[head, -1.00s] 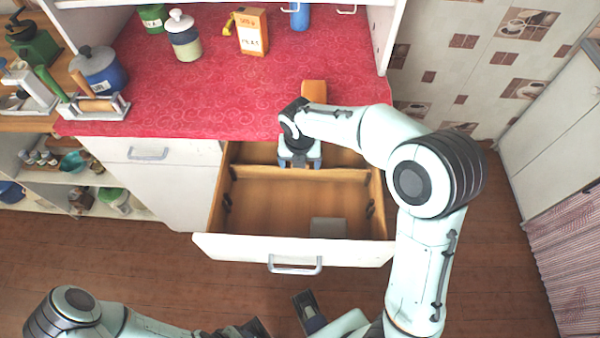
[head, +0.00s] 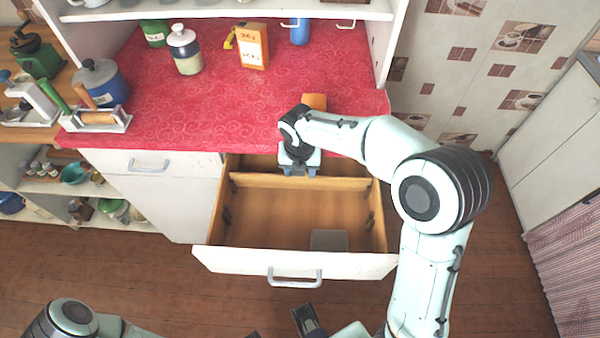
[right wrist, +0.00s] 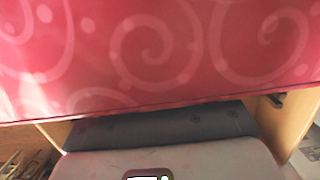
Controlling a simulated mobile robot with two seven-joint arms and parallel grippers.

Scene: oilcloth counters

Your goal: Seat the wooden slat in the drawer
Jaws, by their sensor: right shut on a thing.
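The wooden slat (head: 335,183) spans the open drawer (head: 290,262) from side to side, near the back, under the counter's front edge. My right gripper (head: 300,173) is shut on it near the middle, reaching down from above. The slat looks level and close to both side walls. Dark slot pieces (head: 226,215) show on the drawer's sides; I cannot tell whether the slat's ends sit in any. The right wrist view shows mostly counter cloth, with the slat not clear. My left gripper (head: 308,321) is partly in view at the bottom edge; its jaws cannot be read.
A small grey box (head: 328,240) lies at the drawer's front right. An orange block (head: 314,101) lies behind my right wrist. Jars and a carton (head: 252,46) stand farther back.

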